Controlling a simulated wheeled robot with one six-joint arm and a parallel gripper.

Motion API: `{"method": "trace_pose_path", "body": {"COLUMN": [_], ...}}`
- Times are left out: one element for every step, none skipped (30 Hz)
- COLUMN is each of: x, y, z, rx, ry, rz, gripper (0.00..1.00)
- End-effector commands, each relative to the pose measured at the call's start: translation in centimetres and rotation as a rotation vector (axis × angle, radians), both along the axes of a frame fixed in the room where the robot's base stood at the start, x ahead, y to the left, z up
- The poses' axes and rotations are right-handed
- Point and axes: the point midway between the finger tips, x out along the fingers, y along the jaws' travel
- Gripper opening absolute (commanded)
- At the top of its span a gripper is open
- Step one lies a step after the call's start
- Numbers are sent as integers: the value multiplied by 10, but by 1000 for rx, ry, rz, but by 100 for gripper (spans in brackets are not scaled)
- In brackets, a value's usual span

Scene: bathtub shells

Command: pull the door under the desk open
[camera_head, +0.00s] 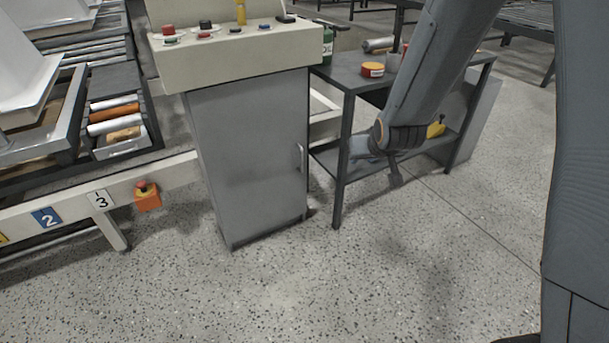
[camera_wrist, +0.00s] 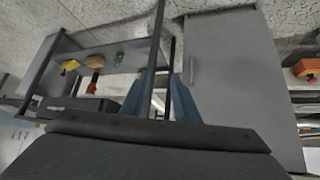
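The grey door (camera_head: 250,150) is the front of the cabinet under the control desk (camera_head: 240,55); it looks closed. Its upright bar handle (camera_head: 300,157) is near the door's right edge. My gripper (camera_head: 378,165) is to the right of the handle, in front of the metal shelf table, apart from the door. In the wrist view, which is upside down, the door (camera_wrist: 232,85) fills the right and the handle (camera_wrist: 192,68) shows just beside the right fingertip. My gripper (camera_wrist: 160,78) has its two blue-grey fingers apart, with nothing held between them.
The metal shelf table (camera_head: 341,160) stands close right of the cabinet, its dark leg (camera_wrist: 157,50) crossing the wrist view. A conveyor frame (camera_head: 170,172) with an orange emergency-stop box (camera_head: 147,200) is on the left. The speckled floor (camera_head: 280,285) in front of the door is clear.

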Motion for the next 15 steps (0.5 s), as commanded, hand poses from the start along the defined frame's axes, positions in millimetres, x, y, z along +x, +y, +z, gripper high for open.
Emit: {"method": "trace_pose_path", "body": {"x": [22,33,47,57,67,80,88,97,107,115,122,130,136,141,147], "y": [10,16,25,31,37,45,52,58,67,73,79,88,94,100,107], "z": [-30,-39,-50,-59,-68,-80,-88,-97,-109,-117,-125,-136,-145,-154,-164], "rx": [9,15,25,32,39,50,57,66,78,87,98,111,121,132,146], "ry": [-47,-79,-124,-156,-188,-232,-264,-297,-338,-372,-404,-447,-478,-509,-550], "rz": [16,25,37,46,56,68,77,87,98,107,115,128,136,144,154], "gripper": [28,28,28,28,28,28,28,28,28,28,28,28,28,28,28]}}
